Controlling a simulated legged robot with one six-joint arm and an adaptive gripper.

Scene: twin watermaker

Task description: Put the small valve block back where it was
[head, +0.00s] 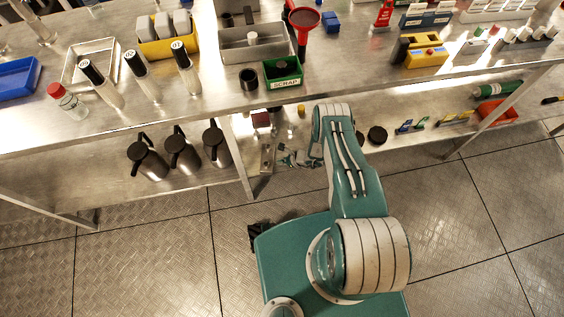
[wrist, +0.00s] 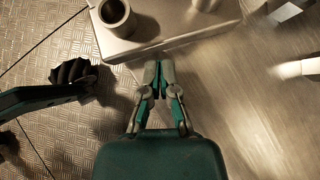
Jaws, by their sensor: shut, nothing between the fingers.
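My gripper (wrist: 158,68) is shut and empty in the wrist view, its fingertips close to the near edge of a grey metal block. I cannot tell whether they touch it. The block (wrist: 160,28) carries a hollow round fitting (wrist: 117,17) and a second post, and runs out of the top of the frame. It may be the small valve block, but I cannot be sure. In the head view my gripper (head: 286,160) is low by the lower shelf, beside a narrow metal block (head: 267,157), partly hidden under the bench edge.
The upper bench (head: 200,112) overhangs the shelf; a green scrap bin (head: 283,72) stands at its edge. A bench leg (head: 241,160) stands left of my gripper. Dark jugs (head: 180,152) stand on the lower left shelf. A dark cup (head: 377,135) stands right of my arm.

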